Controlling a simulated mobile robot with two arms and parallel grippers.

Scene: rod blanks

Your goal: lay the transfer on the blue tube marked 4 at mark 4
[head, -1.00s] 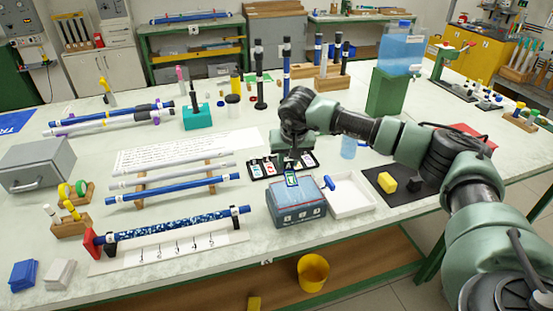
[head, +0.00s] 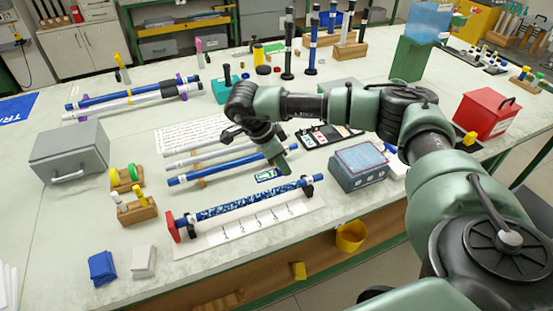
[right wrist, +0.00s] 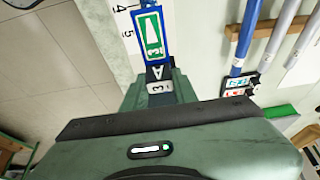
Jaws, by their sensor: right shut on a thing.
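A blue patterned tube (head: 235,204) lies in a stand with a red end block (head: 172,226), over a white card (head: 250,222) with numbered marks. I cannot read a number on the tube. My right gripper (head: 283,170) is shut on the transfer (head: 267,175), a small blue-edged, green and white piece. It is just behind the tube's right part in the head view. In the right wrist view the transfer (right wrist: 150,36) sticks out from the gripper (right wrist: 152,92), with a tag reading 3 and A. Marks 4 and 5 show on the card (right wrist: 122,40) left of it. My left gripper is not in view.
A rack with pale and blue rods (head: 225,165) lies just behind the tube. A blue-grey box (head: 358,168) stands to the right, a black tray (head: 330,135) behind it. Small wooden stands (head: 136,211) are at the left.

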